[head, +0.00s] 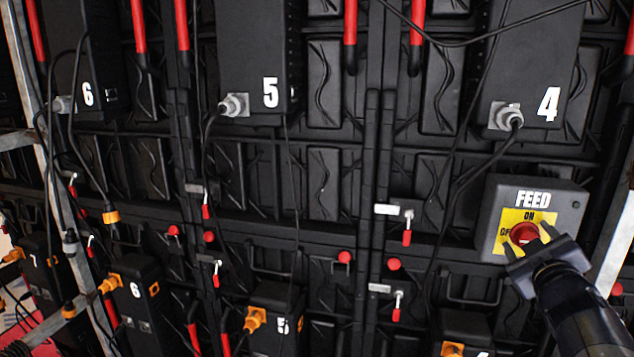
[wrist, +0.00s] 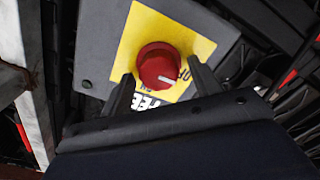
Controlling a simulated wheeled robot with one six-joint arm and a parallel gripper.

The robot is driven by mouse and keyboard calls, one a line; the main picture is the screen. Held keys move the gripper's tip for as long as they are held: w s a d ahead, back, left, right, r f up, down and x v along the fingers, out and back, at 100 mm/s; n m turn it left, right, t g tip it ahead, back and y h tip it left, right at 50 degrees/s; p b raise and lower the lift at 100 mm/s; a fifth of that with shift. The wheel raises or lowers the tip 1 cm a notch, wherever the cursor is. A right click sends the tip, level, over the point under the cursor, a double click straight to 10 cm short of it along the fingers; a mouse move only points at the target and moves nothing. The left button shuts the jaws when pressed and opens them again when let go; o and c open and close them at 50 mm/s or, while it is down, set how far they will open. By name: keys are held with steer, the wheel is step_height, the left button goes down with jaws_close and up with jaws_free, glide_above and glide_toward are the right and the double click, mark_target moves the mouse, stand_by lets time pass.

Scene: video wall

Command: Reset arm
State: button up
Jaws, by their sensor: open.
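My gripper (head: 529,243) is at the lower right in the head view, in front of a grey box marked FEED. In the wrist view, my gripper (wrist: 163,88) is open, with one dark finger on each side of a red rotary knob (wrist: 158,66). I cannot tell whether the fingers touch the knob. The knob (head: 523,233) sits on a yellow label (head: 540,216) on the FEED box (head: 566,200). A white mark shows on the knob's lower right side in the wrist view. Part of the label's lettering is hidden by my gripper.
Black wall modules marked 4 (head: 535,65), 5 (head: 255,55) and 6 (head: 88,80) carry plugged cables. A grey metal post (head: 617,225) stands just right of the FEED box. Red-handled latches (head: 407,236) and hanging cables cover the wall to the left.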

steer(key=m+p, duration=0.1)
steer(key=m, duration=0.2)
steer(key=m+p, duration=0.2)
steer(key=shift+d+r+m, duration=0.1)
steer(key=shift+r+m, duration=0.1)
steer(key=shift+m, duration=0.2)
steer(key=m+p, duration=0.2)
steer(key=m, duration=0.1)
steer(key=shift+p, duration=0.4)
steer(key=shift+s+f+m+p, duration=0.2)
steer(key=shift+s+m+p, duration=0.45)
steer(key=shift+m, duration=0.75)
steer(key=shift+s, duration=0.1)
